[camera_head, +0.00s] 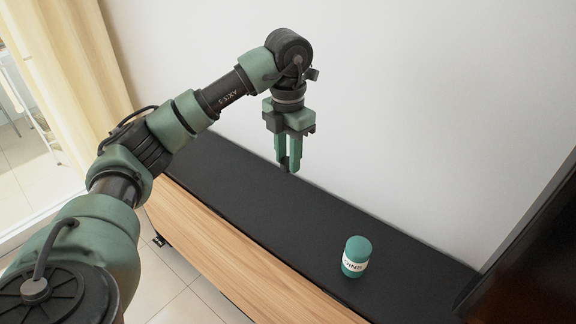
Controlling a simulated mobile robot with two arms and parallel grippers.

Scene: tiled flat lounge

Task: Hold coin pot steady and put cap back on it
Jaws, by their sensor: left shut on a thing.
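The coin pot (355,262) stands upright on the black top of a low cabinet, right of the picture's middle. It is teal with a white label whose lettering shows in part. Its top is teal and rounded, and I cannot tell whether that is a cap. My left gripper (289,166) points down above the back of the cabinet top, up and left of the pot and apart from it. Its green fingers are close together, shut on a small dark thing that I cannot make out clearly. No separate cap is clearly seen. My right gripper is not in view.
The black cabinet top (240,194) has a wood front and is clear around the pot. A white wall (440,110) runs behind it. A dark panel (525,255) stands at the right end. A yellow curtain (75,70) hangs at the left above a tiled floor.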

